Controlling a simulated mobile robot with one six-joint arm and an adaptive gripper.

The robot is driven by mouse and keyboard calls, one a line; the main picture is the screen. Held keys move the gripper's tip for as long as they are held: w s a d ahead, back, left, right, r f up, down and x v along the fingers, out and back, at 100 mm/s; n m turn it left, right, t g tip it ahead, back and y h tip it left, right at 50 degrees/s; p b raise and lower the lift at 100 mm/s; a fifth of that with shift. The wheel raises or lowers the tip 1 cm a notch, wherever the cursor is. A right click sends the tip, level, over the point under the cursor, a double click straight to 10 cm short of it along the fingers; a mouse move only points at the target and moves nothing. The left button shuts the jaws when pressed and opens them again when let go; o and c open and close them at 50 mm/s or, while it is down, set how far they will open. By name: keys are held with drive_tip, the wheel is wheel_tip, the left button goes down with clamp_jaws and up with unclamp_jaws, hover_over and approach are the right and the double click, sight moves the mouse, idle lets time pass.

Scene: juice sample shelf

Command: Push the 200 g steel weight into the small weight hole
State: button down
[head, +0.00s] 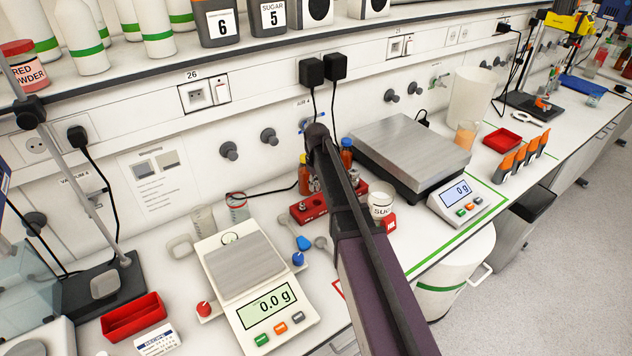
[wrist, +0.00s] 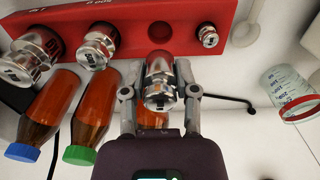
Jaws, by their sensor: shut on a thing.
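In the wrist view my gripper (wrist: 160,92) is shut on a shiny steel weight (wrist: 160,78), its fingers on both sides of it. I take it for the 200 g weight; its marking is too small to read. The red weight block (wrist: 190,12) lies just beyond it, with an empty round hole (wrist: 160,31) directly past the weight. I cannot tell whether the weight touches the block. Two larger steel weights stand at the block's left, and a smaller one (wrist: 208,35) at its right. In the head view my arm covers the gripper and part of the block (head: 310,209).
A glass beaker (wrist: 288,90) is at the right. In the head view a small balance (head: 248,310) reading 0.0 g stands left of my arm.

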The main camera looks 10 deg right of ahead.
sight(317, 198)
drive_tip(key=shift+f, duration=0.2)
idle(0.3)
drive_tip(key=shift+f+b, duration=2.05)
drive_tip(key=shift+b, duration=0.2)
drive_tip(key=shift+s+f+b, duration=0.1)
drive_tip(key=shift+f+b, duration=0.8)
drive_tip(key=shift+b, duration=0.05)
idle(1.0)
drive_tip(key=shift+r+p, duration=0.5)
drive_tip(key=shift+f+b, duration=0.65)
drive_tip(key=shift+b, duration=0.05)
idle(1.6)
drive_tip(key=shift+r+p, duration=0.2)
drive_tip(key=shift+p, duration=0.1)
